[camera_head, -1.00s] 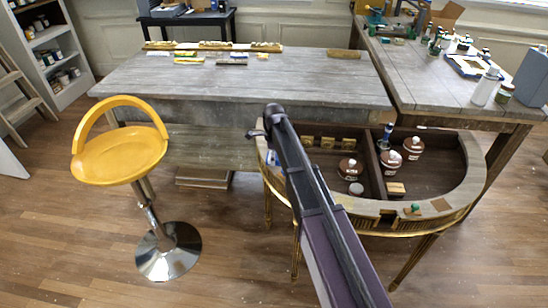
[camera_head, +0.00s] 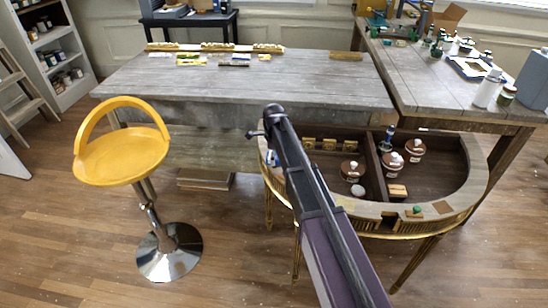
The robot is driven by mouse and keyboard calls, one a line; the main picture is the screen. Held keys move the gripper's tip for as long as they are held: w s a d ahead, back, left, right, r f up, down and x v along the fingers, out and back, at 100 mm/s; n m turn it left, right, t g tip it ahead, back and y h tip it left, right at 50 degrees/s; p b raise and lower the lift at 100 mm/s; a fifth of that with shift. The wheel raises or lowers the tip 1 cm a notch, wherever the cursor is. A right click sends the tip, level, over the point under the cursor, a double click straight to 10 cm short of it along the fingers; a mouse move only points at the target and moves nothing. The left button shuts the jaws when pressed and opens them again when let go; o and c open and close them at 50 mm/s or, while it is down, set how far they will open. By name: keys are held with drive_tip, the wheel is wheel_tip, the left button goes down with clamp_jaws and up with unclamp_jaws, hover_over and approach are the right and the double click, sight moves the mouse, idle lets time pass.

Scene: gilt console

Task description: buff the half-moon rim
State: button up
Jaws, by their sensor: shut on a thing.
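The half-moon console (camera_head: 470,180) stands in front of the grey workbench, its curved rim towards me and gilt moulding below it. Its open top shows a dark interior split by a divider. My arm crosses the console's left part and hides some of the rim. My gripper is not seen; the far end of my arm hides whatever is below it. A small blue-and-white thing (camera_head: 272,158) shows at the left end of the rim beside my arm; I cannot tell what it is. A green piece (camera_head: 417,210) and a brown patch (camera_head: 442,207) are on the front rim.
Inside the console are brown lidded pots (camera_head: 393,162), a pale disc (camera_head: 358,191) and a light block (camera_head: 397,191). A yellow stool (camera_head: 122,157) stands left. The grey workbench (camera_head: 250,85) is behind, and another bench (camera_head: 440,80) with bottles is right. Floor between stool and console is clear.

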drive_tip(key=shift+s+d, duration=0.1)
drive_tip(key=shift+s, duration=0.1)
drive_tip(key=shift+s+d, duration=0.2)
drive_tip(key=shift+s, duration=0.2)
drive_tip(key=shift+f, duration=0.15)
idle(0.3)
drive_tip(key=shift+w, duration=0.1)
drive_tip(key=shift+w+a, duration=0.3)
drive_tip(key=shift+w, duration=0.2)
drive_tip(key=shift+r, duration=0.2)
wheel_tip(320, 180, up, 6)
drive_tip(key=p, duration=0.6)
idle(0.3)
idle(0.4)
